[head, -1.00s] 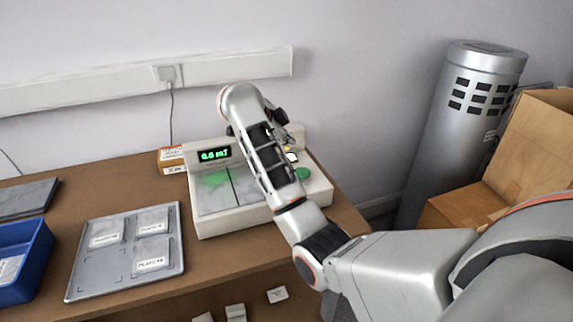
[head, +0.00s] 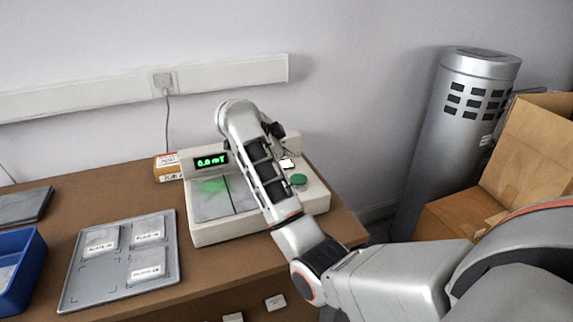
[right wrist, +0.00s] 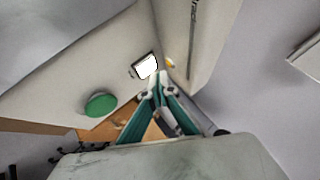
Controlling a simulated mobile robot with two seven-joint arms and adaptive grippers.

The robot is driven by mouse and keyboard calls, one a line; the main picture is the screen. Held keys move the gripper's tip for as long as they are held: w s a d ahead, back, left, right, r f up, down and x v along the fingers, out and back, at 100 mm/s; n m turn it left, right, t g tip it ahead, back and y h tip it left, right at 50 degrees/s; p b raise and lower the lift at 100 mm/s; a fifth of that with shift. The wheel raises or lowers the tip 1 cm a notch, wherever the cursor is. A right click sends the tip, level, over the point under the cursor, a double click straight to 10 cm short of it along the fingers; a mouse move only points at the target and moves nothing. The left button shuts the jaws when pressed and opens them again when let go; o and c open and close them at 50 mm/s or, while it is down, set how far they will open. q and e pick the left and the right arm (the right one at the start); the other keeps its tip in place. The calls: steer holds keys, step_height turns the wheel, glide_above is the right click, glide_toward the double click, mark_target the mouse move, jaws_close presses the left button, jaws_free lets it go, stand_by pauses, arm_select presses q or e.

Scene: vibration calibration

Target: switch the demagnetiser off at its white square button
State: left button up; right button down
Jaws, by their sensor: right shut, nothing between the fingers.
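The demagnetiser (head: 258,221) is a pale box on the brown table, with two grey plates on top. Its display (head: 211,161) glows green and seems to read 0.0 mT. The white square button (head: 287,163) is at its right rear, behind a round green button (head: 298,180). Both also show in the right wrist view, the white button (right wrist: 145,67) and the green button (right wrist: 101,104). My right gripper (right wrist: 159,78) is shut and empty, its tips beside the white button's edge; I cannot tell whether they touch. In the head view my right forearm partly hides the demagnetiser. My left gripper is out of view.
A grey tray (head: 72,290) with three labelled plates lies to the left, beside a blue bin (head: 33,262). A silver cylinder (head: 455,150) and cardboard boxes (head: 450,222) stand to the right.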

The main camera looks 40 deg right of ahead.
mark_target(285, 165)
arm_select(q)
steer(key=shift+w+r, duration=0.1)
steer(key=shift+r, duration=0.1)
arm_select(e)
steer(key=shift+f, duration=0.9)
stand_by(1.2)
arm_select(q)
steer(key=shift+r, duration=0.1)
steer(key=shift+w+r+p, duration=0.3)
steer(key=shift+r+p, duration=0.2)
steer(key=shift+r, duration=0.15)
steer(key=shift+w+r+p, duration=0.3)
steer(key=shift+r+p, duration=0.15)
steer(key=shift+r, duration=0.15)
arm_select(e)
steer(key=shift+r, duration=0.85)
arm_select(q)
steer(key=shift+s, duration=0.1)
arm_select(e)
steer(key=shift+r+p, duration=0.4)
steer(key=shift+r, duration=0.15)
steer(key=shift+r+p, duration=1.95)
steer(key=shift+r, duration=0.05)
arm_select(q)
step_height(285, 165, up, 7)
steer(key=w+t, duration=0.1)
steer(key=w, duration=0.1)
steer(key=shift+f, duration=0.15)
arm_select(e)
steer(key=shift+f, duration=0.1)
